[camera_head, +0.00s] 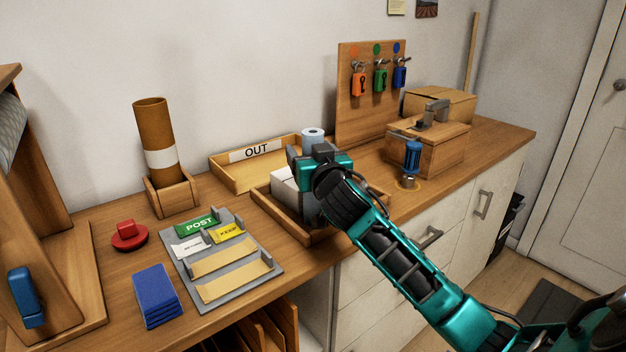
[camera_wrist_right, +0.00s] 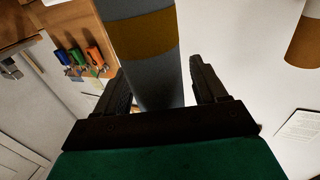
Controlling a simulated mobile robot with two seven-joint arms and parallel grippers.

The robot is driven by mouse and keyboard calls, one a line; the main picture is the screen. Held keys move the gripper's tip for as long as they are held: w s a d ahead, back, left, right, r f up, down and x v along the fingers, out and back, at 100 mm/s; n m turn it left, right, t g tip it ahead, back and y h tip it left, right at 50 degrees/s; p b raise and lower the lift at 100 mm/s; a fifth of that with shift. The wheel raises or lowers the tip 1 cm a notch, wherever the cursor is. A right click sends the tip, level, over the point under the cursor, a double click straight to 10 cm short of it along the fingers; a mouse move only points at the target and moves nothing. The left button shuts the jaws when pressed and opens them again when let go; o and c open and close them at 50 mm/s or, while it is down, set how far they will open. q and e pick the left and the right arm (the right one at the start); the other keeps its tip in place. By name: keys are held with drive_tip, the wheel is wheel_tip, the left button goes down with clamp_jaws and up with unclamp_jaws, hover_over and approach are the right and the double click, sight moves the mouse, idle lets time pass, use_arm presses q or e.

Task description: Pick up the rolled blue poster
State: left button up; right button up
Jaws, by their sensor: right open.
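The rolled blue poster (camera_head: 312,134) shows only its light blue upper end behind my right gripper, beside the OUT tray; the rest is hidden there. In the right wrist view a grey-blue roll with a yellow-brown band (camera_wrist_right: 145,38), which looks like this poster, runs between the fingers. My right gripper (camera_head: 308,160) is open, with one finger on each side of the roll in the right wrist view (camera_wrist_right: 163,85). I cannot tell whether either finger touches it. My left gripper is not in view.
A wooden tray with a white box (camera_head: 285,186) lies below my right gripper. The OUT tray (camera_head: 232,176) is behind it. A key board (camera_head: 352,110) and a wooden box (camera_head: 448,148) stand to the right. A brown tube (camera_head: 152,125) stands left.

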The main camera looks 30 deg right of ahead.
drive_tip(key=shift+c, duration=0.5)
drive_tip(key=c, duration=1.2)
clamp_jaws()
drive_tip(key=shift+r, duration=0.1)
